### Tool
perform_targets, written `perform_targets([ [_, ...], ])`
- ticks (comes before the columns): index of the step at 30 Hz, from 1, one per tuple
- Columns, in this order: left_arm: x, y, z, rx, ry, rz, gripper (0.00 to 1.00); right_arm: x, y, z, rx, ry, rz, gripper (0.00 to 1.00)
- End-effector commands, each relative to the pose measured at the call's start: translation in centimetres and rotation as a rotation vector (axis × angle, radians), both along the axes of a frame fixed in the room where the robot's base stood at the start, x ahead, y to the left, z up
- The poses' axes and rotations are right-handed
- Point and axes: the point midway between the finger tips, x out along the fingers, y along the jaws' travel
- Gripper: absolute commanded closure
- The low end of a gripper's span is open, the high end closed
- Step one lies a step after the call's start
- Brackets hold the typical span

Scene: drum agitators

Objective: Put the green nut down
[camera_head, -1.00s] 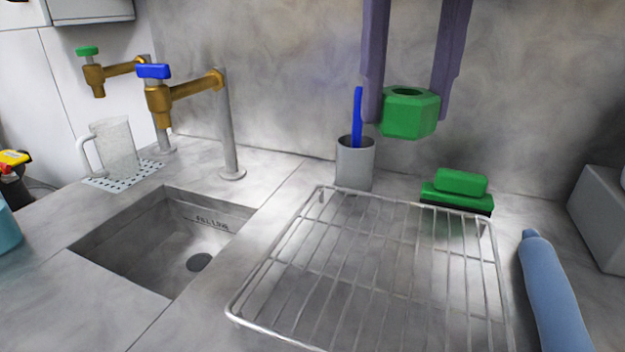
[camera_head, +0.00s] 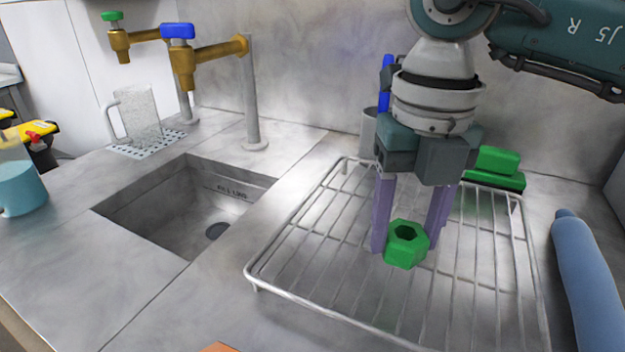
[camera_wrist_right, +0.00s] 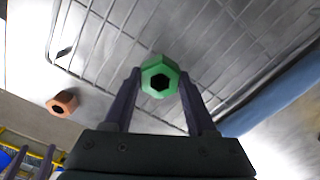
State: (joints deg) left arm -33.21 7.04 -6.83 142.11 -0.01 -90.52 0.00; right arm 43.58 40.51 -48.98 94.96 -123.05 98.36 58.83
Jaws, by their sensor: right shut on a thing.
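The green nut (camera_head: 407,244) is a hexagonal ring with a dark hole. It sits between the two purple fingers of my right gripper (camera_head: 410,240), which is shut on it. The nut is low over the wire rack (camera_head: 300,262); I cannot tell whether it touches the bars. In the right wrist view the green nut (camera_wrist_right: 160,75) shows between the fingertips, with the rack behind it. My left gripper is not clearly seen in the head view.
A sink (camera_head: 180,205) lies left of the rack, with two taps behind it. A green brush-like block (camera_head: 497,160) and a cup (camera_head: 368,130) stand behind the rack. A blue roller (camera_head: 590,285) lies to the right. An orange nut (camera_wrist_right: 62,104) lies off the rack.

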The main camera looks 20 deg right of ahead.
Motion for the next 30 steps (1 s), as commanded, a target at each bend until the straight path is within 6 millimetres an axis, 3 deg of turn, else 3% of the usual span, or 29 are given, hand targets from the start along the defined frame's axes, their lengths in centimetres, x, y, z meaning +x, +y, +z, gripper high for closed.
perform_targets([
  [3, 0.01, -0.1, -0.04, -0.004, 0.0, 0.002, 0.0, 0.01, 0.0, -0.89, 0.0, -0.001, 0.0, 1.0],
  [13, 0.01, -0.23, -0.37, -0.009, 0.0, 0.004, 0.0, 0.03, -0.01, -1.25, -0.001, -0.002, 0.0, 1.0],
  [14, 0.01, -0.23, -0.36, -0.009, 0.0, 0.004, 0.0, 0.0, -0.01, -1.29, 0.0, -0.001, 0.0, 0.42],
  [22, 0.0, -0.21, -0.26, -0.008, 0.0, 0.004, 0.0, -0.01, -0.02, -1.17, -0.001, -0.001, 0.0, 0.13],
  [30, -0.02, -0.04, 0.0, -0.001, 0.0, -0.001, 0.0, 0.01, -0.01, -0.84, 0.0, -0.001, 0.0, 0.13],
])
